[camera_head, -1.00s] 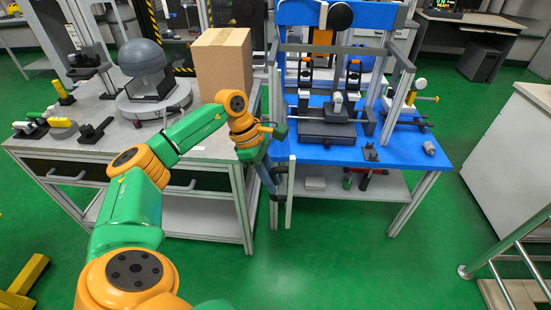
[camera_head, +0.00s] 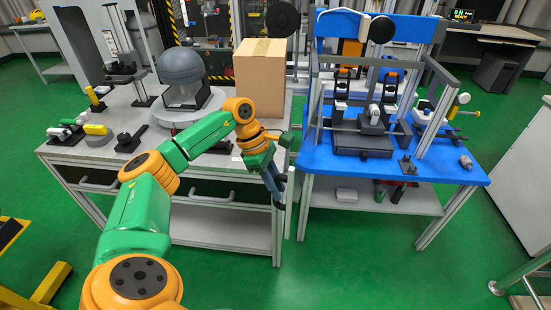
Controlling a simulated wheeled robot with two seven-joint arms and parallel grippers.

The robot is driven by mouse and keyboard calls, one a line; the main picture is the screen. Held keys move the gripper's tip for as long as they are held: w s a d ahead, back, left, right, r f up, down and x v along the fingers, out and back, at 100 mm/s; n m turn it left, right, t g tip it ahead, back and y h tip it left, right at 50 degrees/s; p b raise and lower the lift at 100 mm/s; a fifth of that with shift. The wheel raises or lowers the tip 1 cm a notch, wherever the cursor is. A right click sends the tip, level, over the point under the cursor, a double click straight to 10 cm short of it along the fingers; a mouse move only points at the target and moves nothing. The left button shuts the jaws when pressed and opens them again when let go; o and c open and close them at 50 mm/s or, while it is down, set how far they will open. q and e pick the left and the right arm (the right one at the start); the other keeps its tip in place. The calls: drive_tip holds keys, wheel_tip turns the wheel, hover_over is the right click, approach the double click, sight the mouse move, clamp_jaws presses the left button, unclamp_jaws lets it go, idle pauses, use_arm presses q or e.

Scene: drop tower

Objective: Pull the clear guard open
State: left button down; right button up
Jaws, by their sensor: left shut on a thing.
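The drop tower (camera_head: 340,24) stands on the blue table (camera_head: 325,165), with its blue top beam and grey frame. My left gripper (camera_head: 279,192) is low at the left front corner of the blue table, in the gap beside the grey bench. It points down and is shut, apparently on the clear guard's edge or handle. The guard's transparent panel hardly shows, so I cannot tell its exact angle. The fingertips and the grip are small and partly hidden by my wrist. My right gripper is out of view.
The grey bench (camera_head: 75,152) at left holds a cardboard box (camera_head: 260,80), a grey dome (camera_head: 182,66) and small tools. My left arm reaches across its front. A white cabinet (camera_head: 525,160) and a railing (camera_head: 510,285) are at right.

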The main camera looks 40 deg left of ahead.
use_arm(q)
drive_tip(key=c, duration=0.8)
unclamp_jaws()
drive_tip(key=shift+o, duration=0.2)
drive_tip(key=v, duration=0.7)
